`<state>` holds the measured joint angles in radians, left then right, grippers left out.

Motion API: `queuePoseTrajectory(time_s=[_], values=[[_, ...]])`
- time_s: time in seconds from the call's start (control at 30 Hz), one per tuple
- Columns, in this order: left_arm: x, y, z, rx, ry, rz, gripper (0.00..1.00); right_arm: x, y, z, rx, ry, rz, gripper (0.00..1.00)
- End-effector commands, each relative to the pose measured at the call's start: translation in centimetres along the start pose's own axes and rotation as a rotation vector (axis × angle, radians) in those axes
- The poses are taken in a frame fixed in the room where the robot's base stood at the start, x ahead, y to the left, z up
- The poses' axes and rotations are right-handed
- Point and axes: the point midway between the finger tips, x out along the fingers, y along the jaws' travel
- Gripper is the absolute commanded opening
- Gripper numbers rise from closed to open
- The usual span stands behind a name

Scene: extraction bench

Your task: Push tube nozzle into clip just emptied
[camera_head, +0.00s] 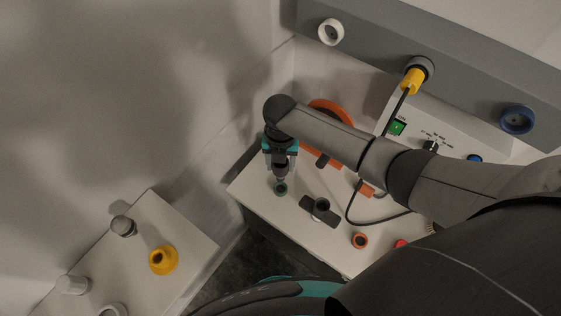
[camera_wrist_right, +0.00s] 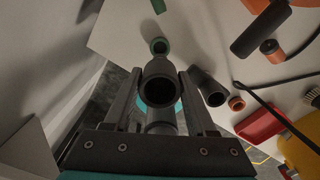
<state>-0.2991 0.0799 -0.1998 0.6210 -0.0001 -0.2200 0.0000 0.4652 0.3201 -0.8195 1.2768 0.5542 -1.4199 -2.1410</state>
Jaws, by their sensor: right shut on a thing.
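My right gripper (camera_head: 281,163) reaches in over the white bench top, pointing down. In the right wrist view its two fingers (camera_wrist_right: 160,100) are shut on a dark tube nozzle (camera_wrist_right: 160,82), whose round open mouth faces the camera. A green ring-shaped clip (camera_head: 280,188) is on the bench just below the gripper in the head view. It also shows beyond the nozzle in the right wrist view (camera_wrist_right: 160,46). The nozzle looks apart from this ring, but the height gap is hard to judge. Which clip was emptied cannot be told. My left gripper is not in view.

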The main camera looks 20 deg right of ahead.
Motion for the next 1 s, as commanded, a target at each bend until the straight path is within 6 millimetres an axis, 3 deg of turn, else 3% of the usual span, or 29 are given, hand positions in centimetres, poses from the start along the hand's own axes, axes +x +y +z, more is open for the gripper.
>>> queuePoseTrajectory(time_s=[0.2,0.8,1.0], values=[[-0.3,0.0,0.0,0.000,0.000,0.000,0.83,0.0,0.0,0.1,0.000,-0.004,-0.001,0.00],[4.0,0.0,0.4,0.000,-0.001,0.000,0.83,5.3,0.0,0.1,0.000,-0.002,0.000,0.00],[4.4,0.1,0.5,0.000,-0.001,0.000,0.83,5.8,0.0,0.1,0.000,-0.002,0.000,0.00]])
